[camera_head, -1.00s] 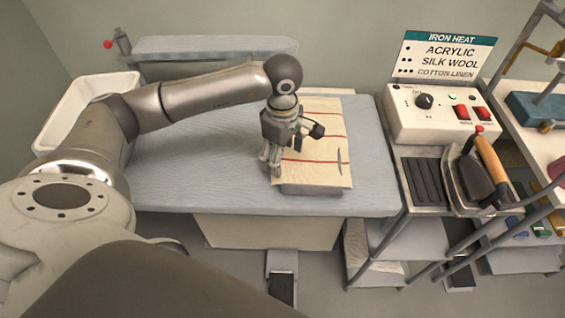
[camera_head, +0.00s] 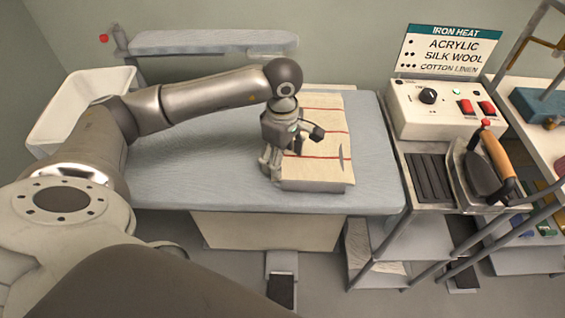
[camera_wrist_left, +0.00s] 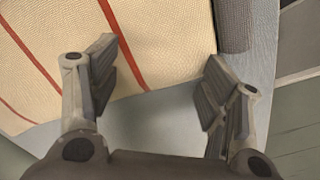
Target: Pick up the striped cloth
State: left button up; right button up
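My left gripper (camera_head: 271,173) points down at the stack's near left edge in the head view. In the left wrist view, the left gripper (camera_wrist_left: 160,85) is open with its two fingers wide apart. The cloth (camera_wrist_left: 165,40) fills the upper part of that view, and its edge crosses between the fingers. Whether the fingertips touch the cloth cannot be told. My right gripper is out of view.
A white bin (camera_head: 88,100) stands at the left and a narrow sleeve board (camera_head: 210,42) at the back. At the right are a control box (camera_head: 440,110) and an iron (camera_head: 485,170) on its stand. The board's left part is clear.

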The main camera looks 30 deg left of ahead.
pick_arm(q)
jog(key=shift+s+f, duration=0.1)
jog(key=shift+s, duration=0.15)
jog(key=c, duration=0.8)
jog(key=r+p, duration=0.2)
jog(key=r, duration=0.2)
jog(key=shift+w+r+p, duration=0.2)
jog(key=shift+w+p, duration=0.1)
jog(key=shift+p, duration=0.1)
grip_shut()
notch_tip(320, 180, up, 8)
jog(key=p, duration=0.4)
jog(key=shift+f, duration=0.1)
